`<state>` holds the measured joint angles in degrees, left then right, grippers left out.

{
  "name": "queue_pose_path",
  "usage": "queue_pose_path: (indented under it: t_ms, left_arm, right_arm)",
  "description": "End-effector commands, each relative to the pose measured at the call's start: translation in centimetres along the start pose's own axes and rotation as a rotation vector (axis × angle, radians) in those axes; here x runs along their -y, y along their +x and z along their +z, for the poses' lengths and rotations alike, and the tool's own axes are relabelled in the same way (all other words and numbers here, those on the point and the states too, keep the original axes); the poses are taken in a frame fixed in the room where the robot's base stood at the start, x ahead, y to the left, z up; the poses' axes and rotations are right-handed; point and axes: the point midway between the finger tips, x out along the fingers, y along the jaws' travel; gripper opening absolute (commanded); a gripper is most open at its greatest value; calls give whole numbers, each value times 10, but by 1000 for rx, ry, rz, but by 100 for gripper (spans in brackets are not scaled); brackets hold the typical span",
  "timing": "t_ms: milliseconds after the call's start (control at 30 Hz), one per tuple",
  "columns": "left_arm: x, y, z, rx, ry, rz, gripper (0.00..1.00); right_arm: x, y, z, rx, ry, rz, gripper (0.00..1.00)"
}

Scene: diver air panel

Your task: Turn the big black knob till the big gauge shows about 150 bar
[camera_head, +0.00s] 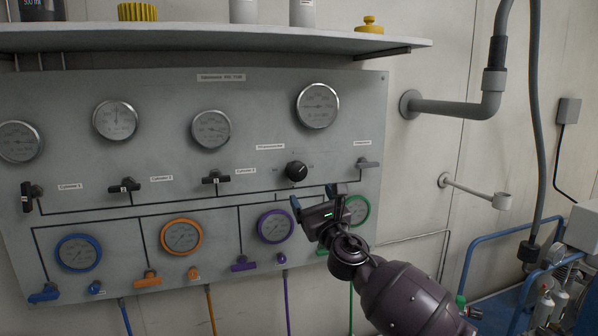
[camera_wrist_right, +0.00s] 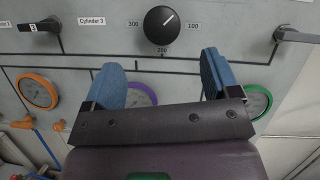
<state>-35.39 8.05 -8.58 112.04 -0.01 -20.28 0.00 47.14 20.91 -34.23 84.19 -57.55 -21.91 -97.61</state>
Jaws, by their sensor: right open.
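The big black knob (camera_head: 296,170) is on the grey panel, below the big gauge (camera_head: 317,106) at the upper right. In the right wrist view the knob (camera_wrist_right: 161,30) has a white mark pointing up and right, with 300, 200 and 100 printed around it. The gauge has a silver rim; its needle is too small to read. My right gripper (camera_head: 317,196) is open, just below the knob and apart from it. In the wrist view its two blue fingers (camera_wrist_right: 162,68) are spread below the knob, one to each side. My left gripper is not in view.
A lever handle (camera_head: 368,162) is right of the knob. Purple (camera_head: 275,226) and green-rimmed (camera_head: 356,210) gauges are near the gripper, the green one partly hidden. A shelf (camera_head: 200,38) juts out above the panel. Grey pipes (camera_head: 455,107) stick out on the right wall.

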Motion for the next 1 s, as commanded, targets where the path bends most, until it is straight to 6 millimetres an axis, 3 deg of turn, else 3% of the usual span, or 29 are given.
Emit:
queue_pose_path:
  t_ms: [700,1000]
  left_arm:
    - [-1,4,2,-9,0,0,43]
    - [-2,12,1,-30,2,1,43]
  right_arm:
    - [0,83,-1,0,2,0,82]
    - [0,104,0,0,2,0,82]
